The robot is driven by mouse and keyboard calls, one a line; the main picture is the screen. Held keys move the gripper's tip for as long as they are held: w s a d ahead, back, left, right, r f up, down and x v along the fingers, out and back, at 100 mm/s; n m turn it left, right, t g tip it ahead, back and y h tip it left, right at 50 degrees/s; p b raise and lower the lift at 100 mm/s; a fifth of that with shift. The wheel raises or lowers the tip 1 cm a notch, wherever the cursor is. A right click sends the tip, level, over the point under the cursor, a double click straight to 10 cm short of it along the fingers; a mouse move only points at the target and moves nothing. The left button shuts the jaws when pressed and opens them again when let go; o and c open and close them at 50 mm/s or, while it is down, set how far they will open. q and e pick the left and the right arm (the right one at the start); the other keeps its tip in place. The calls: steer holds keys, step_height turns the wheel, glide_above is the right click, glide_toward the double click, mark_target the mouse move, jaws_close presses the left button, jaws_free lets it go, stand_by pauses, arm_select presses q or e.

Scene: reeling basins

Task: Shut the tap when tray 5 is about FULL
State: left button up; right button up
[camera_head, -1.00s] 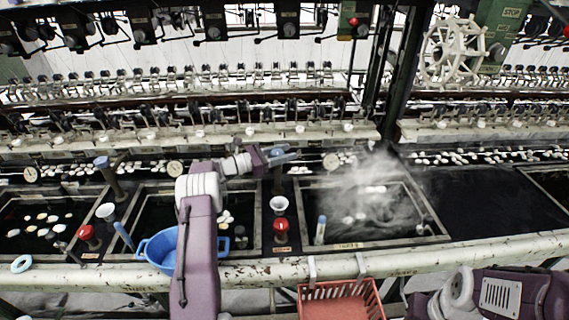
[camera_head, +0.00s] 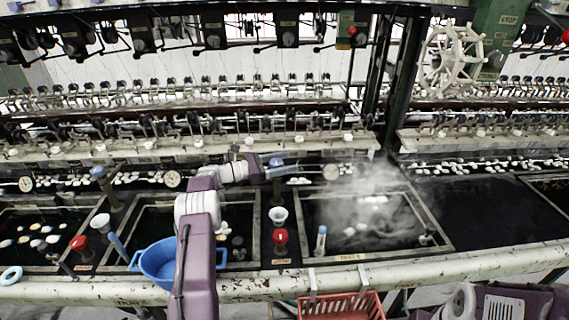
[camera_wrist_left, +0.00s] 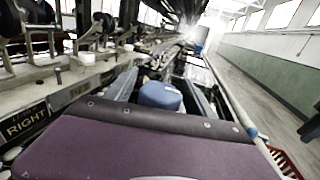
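A tap with a blue knob (camera_head: 277,162) stands between two basins behind the front ledge. My left gripper (camera_head: 279,171) is at this knob. In the left wrist view the blue knob (camera_wrist_left: 160,95) sits between the two fingers, which look spread with a gap beside it. The steaming tray (camera_head: 436,222), right of the tap, holds dark water with a few white cocoons. Its front label (camera_head: 352,257) is too small to read surely as tray 5. Steam hides part of the water, and I cannot tell its level against the rim. My right gripper is out of view.
A white funnel cup (camera_head: 278,215) and a red knob (camera_head: 280,237) stand before the tap. A blue tub (camera_head: 157,262) sits at the left basin. A red basket (camera_head: 342,305) hangs below the ledge. Reeling machinery fills the back.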

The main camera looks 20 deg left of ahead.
arm_select(q)
steer(key=shift+a, duration=0.1)
steer(key=b+v, duration=0.1)
steer(key=v, duration=0.8)
